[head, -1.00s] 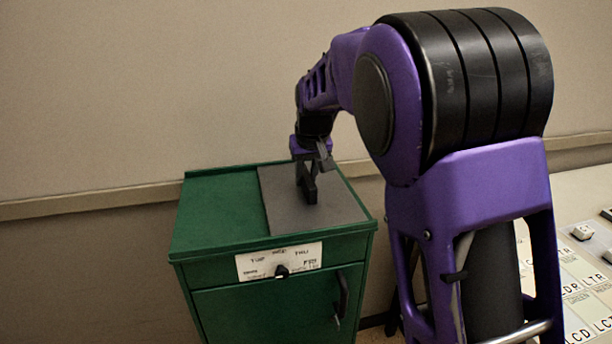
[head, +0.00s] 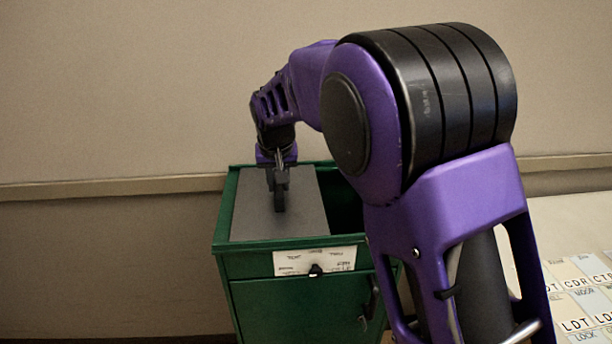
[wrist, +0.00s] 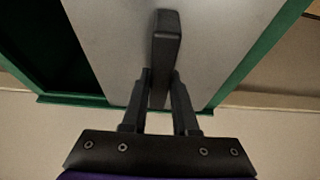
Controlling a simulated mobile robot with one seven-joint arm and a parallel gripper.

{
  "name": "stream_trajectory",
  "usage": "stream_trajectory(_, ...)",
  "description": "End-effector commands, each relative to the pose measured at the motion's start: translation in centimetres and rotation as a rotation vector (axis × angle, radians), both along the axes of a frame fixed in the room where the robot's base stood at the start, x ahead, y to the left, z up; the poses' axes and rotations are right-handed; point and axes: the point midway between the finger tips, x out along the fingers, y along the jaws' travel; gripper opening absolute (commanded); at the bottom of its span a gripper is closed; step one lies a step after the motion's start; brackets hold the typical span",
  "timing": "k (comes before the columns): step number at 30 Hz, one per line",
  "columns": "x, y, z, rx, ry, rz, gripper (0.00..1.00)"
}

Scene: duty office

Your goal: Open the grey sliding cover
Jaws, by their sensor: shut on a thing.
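The grey sliding cover (head: 305,208) lies on top of the green cabinet (head: 300,293), over the left part of its top. To its right a dark opening (head: 345,200) into the cabinet shows. A black upright handle (wrist: 166,45) stands on the cover. My gripper (head: 279,190) is shut on this handle, its fingers on either side of it. In the wrist view the grey cover (wrist: 110,40) runs under my gripper (wrist: 160,92), with the dark opening at the left of that picture.
A pale table with lettered plates (head: 580,300) stands at the right. A wall rail (head: 110,187) runs behind.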

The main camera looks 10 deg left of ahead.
Motion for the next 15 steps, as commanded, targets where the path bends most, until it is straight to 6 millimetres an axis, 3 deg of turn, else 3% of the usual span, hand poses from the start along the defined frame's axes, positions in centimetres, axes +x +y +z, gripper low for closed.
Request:
stream_trajectory(6,-0.6,2.1,0.1,0.000,-0.001,0.002,0.00)
stream_trajectory(15,-0.6,2.4,0.1,0.002,-0.001,-0.001,0.00)
